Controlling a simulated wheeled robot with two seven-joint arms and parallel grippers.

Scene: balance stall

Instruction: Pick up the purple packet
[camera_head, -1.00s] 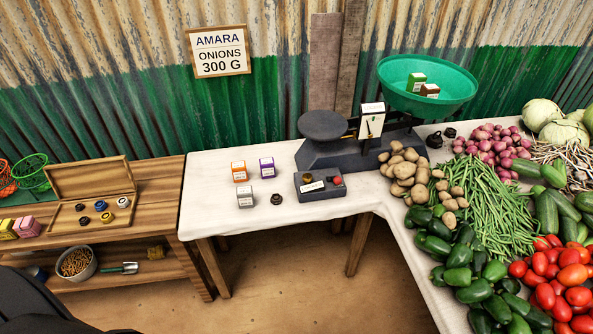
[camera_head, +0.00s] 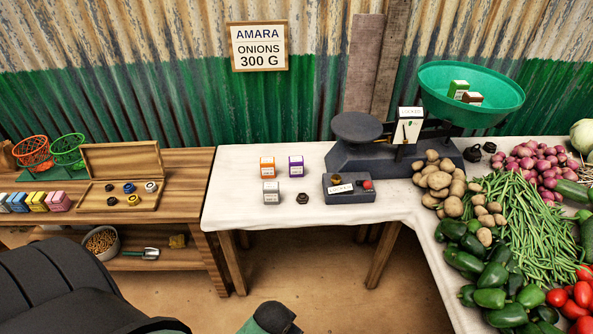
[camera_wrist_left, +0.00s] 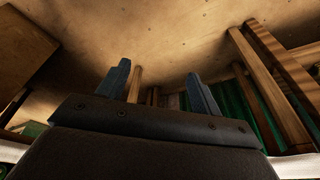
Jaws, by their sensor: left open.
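The purple packet (camera_head: 296,166) is a small box with a white label. It stands upright on the white-covered table (camera_head: 240,190), just right of an orange packet (camera_head: 267,167) and behind a grey packet (camera_head: 271,192). In the left wrist view my left gripper (camera_wrist_left: 160,85) is open and empty, its two dark fingers apart, facing the floor and table legs. The purple packet is not in that view. In the head view a part of my arm shows at the bottom left, well in front of the table. My right gripper cannot be made out.
A dark round nut-like weight (camera_head: 302,198) and a dark box with a red button (camera_head: 349,188) stand near the packets. A scale (camera_head: 357,127) with a green bowl (camera_head: 471,93) is behind. Potatoes (camera_head: 439,180) and other vegetables fill the right. A wooden shelf (camera_head: 185,190) stands left.

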